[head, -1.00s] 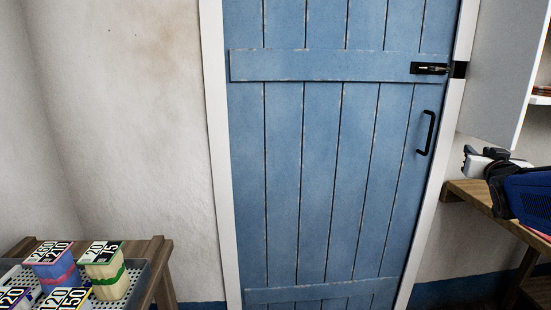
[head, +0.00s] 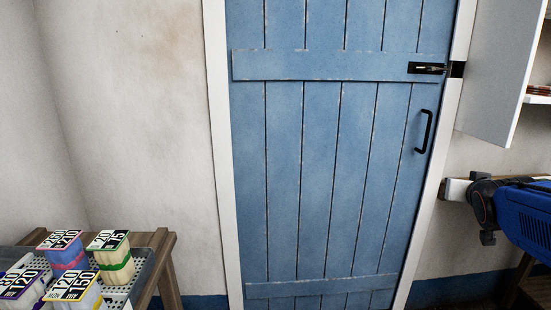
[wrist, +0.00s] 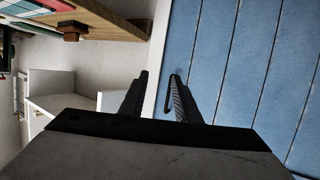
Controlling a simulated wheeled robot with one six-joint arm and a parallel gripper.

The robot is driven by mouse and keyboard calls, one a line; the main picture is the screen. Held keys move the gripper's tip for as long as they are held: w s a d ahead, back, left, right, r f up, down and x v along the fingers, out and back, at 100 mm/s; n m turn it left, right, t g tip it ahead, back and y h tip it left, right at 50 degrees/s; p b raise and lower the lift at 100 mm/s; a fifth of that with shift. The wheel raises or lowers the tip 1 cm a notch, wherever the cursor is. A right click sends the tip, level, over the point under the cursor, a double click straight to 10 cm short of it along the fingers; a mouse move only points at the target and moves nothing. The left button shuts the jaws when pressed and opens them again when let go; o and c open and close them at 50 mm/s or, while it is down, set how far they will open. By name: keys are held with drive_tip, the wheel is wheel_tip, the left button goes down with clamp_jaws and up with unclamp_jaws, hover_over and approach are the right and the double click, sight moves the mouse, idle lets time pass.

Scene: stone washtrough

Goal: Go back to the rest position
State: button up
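In the wrist view my gripper (wrist: 158,76) has its two black fingers apart, with nothing visible between them. A dark loop, apparently the door handle, shows close beside the right finger; I cannot tell how near it is. My fingertips are hard to make out there.
A blue plank door (head: 320,170) with a black handle (head: 425,131) and bolt (head: 427,68) is shut. A white cabinet door (head: 499,75) hangs open at upper right. A perforated tray (head: 119,292) with several labelled blocks stands at lower left on a wooden stand (head: 165,262).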

drive_tip(key=s+a+f+n+g+y, duration=0.2)
drive_tip(key=s+a+f+g+y, duration=0.1)
drive_tip(key=s+a+f, duration=0.5)
drive_tip(key=s+a+f+n+g+y, duration=0.2)
drive_tip(key=s+a+f+g, duration=0.3)
drive_tip(key=s+a+f, duration=0.4)
drive_tip(key=s+a+y, duration=0.1)
drive_tip(key=s+a, duration=0.2)
drive_tip(key=s, duration=0.2)
drive_tip(key=shift+s+a+f+n, duration=0.15)
drive_tip(key=shift+s+a+n, duration=0.15)
